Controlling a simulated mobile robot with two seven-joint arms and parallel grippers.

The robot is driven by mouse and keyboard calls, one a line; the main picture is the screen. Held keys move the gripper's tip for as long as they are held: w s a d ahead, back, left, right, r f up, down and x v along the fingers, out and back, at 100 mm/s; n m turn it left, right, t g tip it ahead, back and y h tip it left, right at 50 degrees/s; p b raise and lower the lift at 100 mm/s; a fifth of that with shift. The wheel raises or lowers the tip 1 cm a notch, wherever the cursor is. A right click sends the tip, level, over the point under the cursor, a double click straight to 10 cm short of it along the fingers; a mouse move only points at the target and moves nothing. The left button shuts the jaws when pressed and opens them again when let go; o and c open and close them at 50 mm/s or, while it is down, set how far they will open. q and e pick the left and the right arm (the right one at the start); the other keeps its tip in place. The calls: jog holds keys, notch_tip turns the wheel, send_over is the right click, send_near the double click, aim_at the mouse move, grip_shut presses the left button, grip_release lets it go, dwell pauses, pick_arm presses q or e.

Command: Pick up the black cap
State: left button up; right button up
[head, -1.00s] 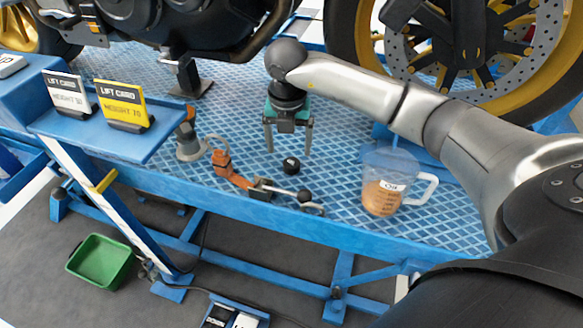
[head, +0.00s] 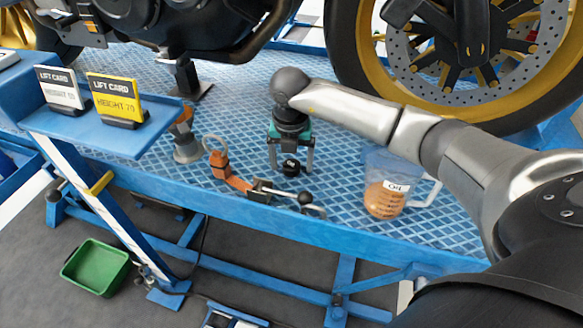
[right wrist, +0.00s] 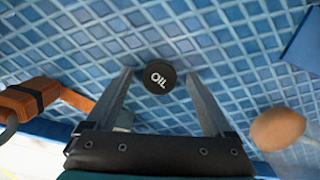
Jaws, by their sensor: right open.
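The black cap (head: 290,165), round with white "OIL" lettering, rests on the blue patterned lift platform (head: 340,205). It also shows in the right wrist view (right wrist: 159,77), between and slightly beyond the tips of the two fingers. My right gripper (head: 291,170) is open and points down over the cap, one finger on each side. In the right wrist view the open right gripper (right wrist: 160,85) shows a gap on both sides of the cap. My left gripper is not in view.
An oil jug (head: 386,185) stands right of the gripper. An orange clamp with a lever (head: 235,180) lies to the left, its black knob close by. A motorcycle wheel (head: 345,60) stands behind. A card shelf (head: 100,135) and green bin (head: 97,267) are at left.

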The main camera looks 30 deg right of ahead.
jog(key=shift+c, duration=0.4)
jog(key=c, duration=1.3)
jog(key=shift+r, duration=0.1)
